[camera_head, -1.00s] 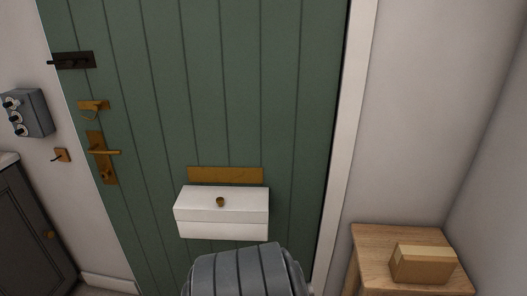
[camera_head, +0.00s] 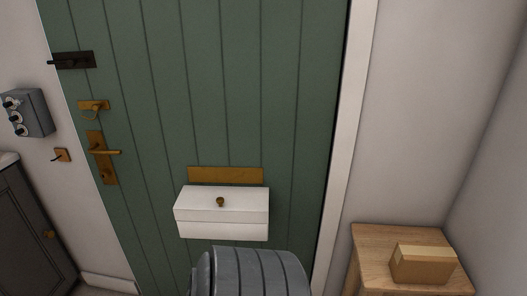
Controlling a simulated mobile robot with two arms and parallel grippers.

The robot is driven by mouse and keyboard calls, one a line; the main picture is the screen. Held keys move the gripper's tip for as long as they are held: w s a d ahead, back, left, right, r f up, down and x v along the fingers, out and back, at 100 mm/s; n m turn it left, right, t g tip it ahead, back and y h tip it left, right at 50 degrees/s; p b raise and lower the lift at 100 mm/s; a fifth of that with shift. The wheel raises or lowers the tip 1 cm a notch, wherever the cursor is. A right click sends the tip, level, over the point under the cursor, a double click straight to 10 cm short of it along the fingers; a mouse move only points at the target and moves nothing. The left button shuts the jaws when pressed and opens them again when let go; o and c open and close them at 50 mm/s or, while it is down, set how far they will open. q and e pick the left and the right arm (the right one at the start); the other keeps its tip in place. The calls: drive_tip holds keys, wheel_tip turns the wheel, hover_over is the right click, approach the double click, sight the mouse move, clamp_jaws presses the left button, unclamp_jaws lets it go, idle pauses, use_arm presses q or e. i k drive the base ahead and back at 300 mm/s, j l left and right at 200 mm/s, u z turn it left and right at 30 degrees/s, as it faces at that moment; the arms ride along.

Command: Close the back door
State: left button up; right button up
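The green plank back door (camera_head: 225,90) fills the middle of the head view. Its brass lever handle (camera_head: 104,153) is near the left edge, with a brass latch (camera_head: 93,106) and a dark bolt (camera_head: 75,60) above it. The left edge looks close to the white wall, and a thin dark line runs along the right edge by the white frame (camera_head: 344,150). I cannot tell whether the door is fully shut. Neither gripper is in view.
A white box (camera_head: 222,230) with a knob is on the door below a brass plate (camera_head: 226,175). A wooden table (camera_head: 375,240) with a cardboard-coloured box (camera_head: 422,265) stands right. A dark cabinet (camera_head: 30,240), grey wall box (camera_head: 28,112) and small hook (camera_head: 62,155) are left.

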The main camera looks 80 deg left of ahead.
sight(233, 93)
drive_tip(key=u, duration=3.05)
